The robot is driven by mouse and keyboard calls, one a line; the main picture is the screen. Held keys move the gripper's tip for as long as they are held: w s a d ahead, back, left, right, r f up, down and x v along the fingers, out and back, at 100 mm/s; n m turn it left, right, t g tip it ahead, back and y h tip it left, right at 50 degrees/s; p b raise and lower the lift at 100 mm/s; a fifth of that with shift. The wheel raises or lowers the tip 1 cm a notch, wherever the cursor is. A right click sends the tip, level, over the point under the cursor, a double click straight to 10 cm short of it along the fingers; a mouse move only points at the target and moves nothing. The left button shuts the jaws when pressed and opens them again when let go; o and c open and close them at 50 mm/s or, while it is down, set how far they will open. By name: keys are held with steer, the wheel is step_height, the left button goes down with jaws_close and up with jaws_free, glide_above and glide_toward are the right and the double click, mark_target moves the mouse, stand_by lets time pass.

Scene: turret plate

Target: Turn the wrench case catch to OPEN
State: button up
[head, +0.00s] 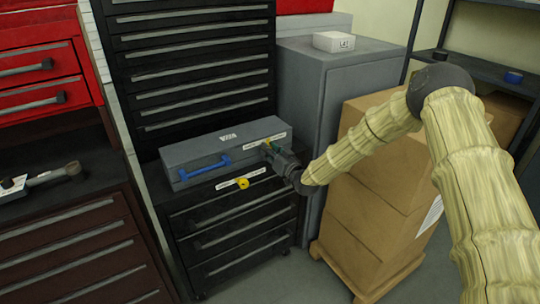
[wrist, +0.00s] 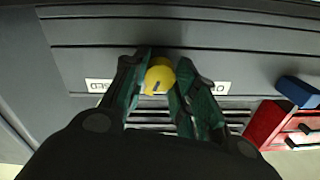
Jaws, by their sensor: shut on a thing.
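The wrench case is a grey box (head: 185,160) with a blue handle (head: 210,167), lying on a black drawer cabinet. Its yellow catch (head: 267,140) is at the right end of the case front, partly hidden by my gripper (head: 268,150). In the wrist view the catch (wrist: 159,79) is a round yellow knob with a short dark mark. My gripper (wrist: 160,88) has one finger on each side of the knob and is shut on it. White labels lie left (wrist: 98,86) and right (wrist: 221,87) of the knob; their wording is not clear.
A second yellow knob (head: 242,183) with a white label strip is on the cabinet (head: 228,218) below the case. Cardboard boxes (head: 370,190) stand close on the right beside my arm. A grey cabinet (head: 305,75) stands behind. A red tool chest (head: 40,65) is at the left.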

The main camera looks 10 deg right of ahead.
steer(key=shift+f+n+b, duration=0.1)
steer(key=shift+n+b, duration=4.45)
steer(key=shift+n, duration=2.15)
steer(key=o, duration=1.1)
steer(key=shift+c, duration=0.2)
steer(key=v, duration=1.2)
steer(key=shift+s, duration=0.1)
